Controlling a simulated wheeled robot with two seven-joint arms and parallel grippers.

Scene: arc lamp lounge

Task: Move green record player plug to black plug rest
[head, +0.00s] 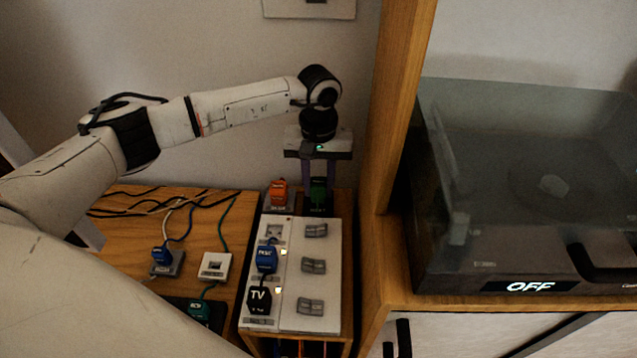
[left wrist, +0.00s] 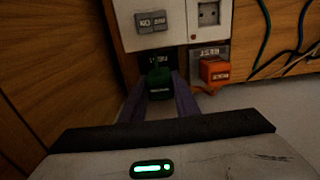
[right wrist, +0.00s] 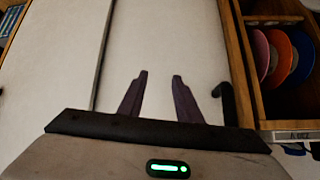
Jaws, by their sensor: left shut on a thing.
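The green record player plug (head: 318,191) is at the back right end of the power strip, between the fingers of my left gripper (head: 318,180), which points down and is shut on it. The plug also shows in the left wrist view (left wrist: 159,84), between the purple fingers (left wrist: 160,78). The black plug rest (head: 318,210) is right at the plug; its lettered face shows past the plug in the left wrist view (left wrist: 153,57). I cannot tell whether the plug touches it or is seated. My right gripper (right wrist: 160,76) is open and empty before a pale panel.
An orange plug (head: 278,189) sits on a grey rest beside the green one. The white strip (head: 290,322) holds blue and TV plugs and several grey switches. A wooden post (head: 395,110) and the record player (head: 525,190), reading OFF, stand close on the right.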

